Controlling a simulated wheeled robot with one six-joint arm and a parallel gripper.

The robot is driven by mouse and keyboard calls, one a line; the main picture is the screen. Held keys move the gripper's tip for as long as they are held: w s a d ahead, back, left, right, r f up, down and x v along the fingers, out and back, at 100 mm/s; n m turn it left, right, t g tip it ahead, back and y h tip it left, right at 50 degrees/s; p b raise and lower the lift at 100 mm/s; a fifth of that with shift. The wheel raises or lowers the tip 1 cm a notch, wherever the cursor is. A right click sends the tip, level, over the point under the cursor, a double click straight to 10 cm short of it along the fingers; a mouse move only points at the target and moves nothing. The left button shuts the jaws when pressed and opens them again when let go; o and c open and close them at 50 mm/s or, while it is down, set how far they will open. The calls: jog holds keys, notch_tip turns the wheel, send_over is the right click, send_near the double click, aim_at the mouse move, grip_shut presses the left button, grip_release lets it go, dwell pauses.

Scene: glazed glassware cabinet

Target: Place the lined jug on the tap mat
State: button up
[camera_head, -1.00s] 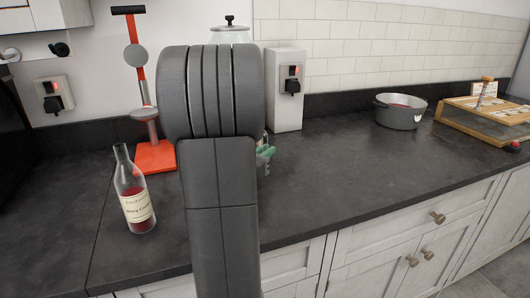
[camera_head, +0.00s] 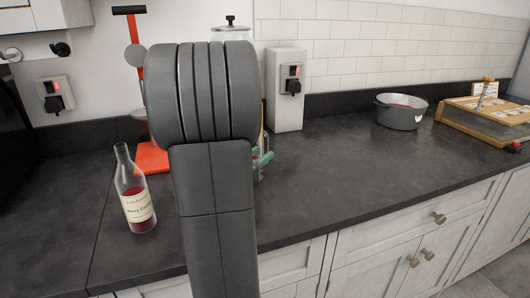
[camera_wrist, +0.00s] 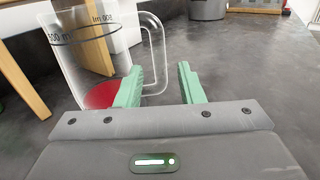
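The lined jug (camera_wrist: 85,45) is clear, with dark measuring lines and lettering, and stands on the dark worktop at upper left in the wrist view. A red round patch shows at its base; I cannot tell if it is contents. Its clear handle points right. My gripper (camera_wrist: 160,87) is open, its green fingers on either side of the handle's outer bar as seen in this view; contact cannot be told. In the head view, my gripper (camera_head: 263,160) is mostly hidden behind my arm, as is the jug. I cannot identify the tap mat.
A bottle of red drink (camera_head: 135,200) stands left of my arm, near an orange-red stand (camera_head: 152,158). Wooden legs (camera_wrist: 20,75) rise beside the jug. A grey pot (camera_head: 402,113) and a wooden-framed box (camera_head: 485,118) are at right. The worktop between is clear.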

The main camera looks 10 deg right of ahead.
jog(key=v, duration=0.9)
dwell(0.9)
